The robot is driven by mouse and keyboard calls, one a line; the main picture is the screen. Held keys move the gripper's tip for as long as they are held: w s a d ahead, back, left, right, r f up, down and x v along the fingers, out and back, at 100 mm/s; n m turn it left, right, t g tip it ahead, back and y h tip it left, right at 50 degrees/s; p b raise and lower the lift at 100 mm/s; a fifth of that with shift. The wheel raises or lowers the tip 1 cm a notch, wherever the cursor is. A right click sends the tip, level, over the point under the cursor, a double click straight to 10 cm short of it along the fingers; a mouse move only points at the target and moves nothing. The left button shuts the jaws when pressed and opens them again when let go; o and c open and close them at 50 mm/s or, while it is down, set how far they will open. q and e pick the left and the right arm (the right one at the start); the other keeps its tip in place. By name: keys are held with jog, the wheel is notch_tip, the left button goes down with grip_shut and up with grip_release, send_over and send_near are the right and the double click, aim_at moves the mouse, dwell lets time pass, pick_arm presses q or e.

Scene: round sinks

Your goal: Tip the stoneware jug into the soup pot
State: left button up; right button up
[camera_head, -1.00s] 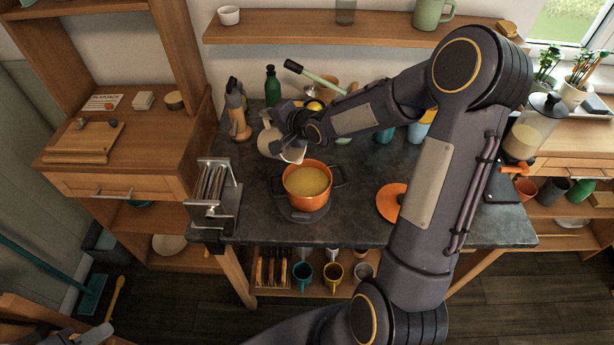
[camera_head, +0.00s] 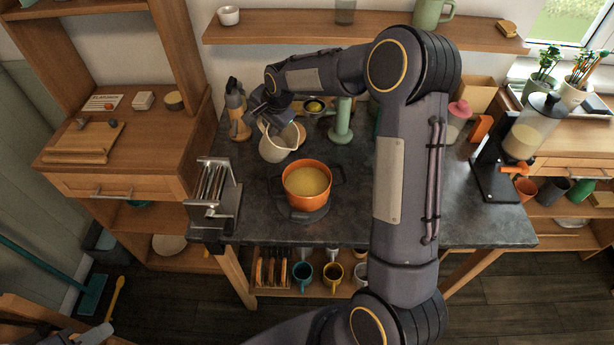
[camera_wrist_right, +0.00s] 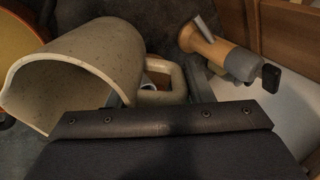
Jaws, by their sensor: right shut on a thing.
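The cream stoneware jug (camera_head: 274,151) is behind and left of the soup pot, roughly upright with a slight lean. I cannot tell if its base touches the worktop. My right gripper (camera_head: 272,115) is at its handle, behind the body. In the right wrist view the gripper (camera_wrist_right: 155,98) is shut on the handle (camera_wrist_right: 173,78); the speckled jug (camera_wrist_right: 105,55) has its wide mouth to the left, and its visible inside looks empty. The orange soup pot (camera_head: 306,198) holds yellow soup and stands on a dark round plate. Part of my left arm shows at the bottom left corner; its jaws are unclear.
A steel toaster-like rack (camera_head: 213,195) stands at the counter's left edge. A blender-like grinder (camera_head: 510,160) is at the right. My right arm hides the counter's middle right.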

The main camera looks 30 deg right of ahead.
jog(key=f+g, duration=0.1)
jog(key=f, duration=0.1)
jog(key=w+f+g, duration=0.1)
jog(key=f, duration=0.1)
jog(key=w+f+g+h, duration=0.1)
jog(key=f, duration=0.2)
jog(key=shift+w+a, duration=0.25)
jog(key=shift+a, duration=0.1)
jog(key=shift+w+a+f+g, duration=0.1)
jog(key=shift+w+f+g, duration=0.2)
jog(key=shift+g, duration=0.3)
jog(key=shift+w+f+g, duration=0.2)
jog(key=shift+f+g, duration=0.2)
jog(key=shift+g, duration=0.2)
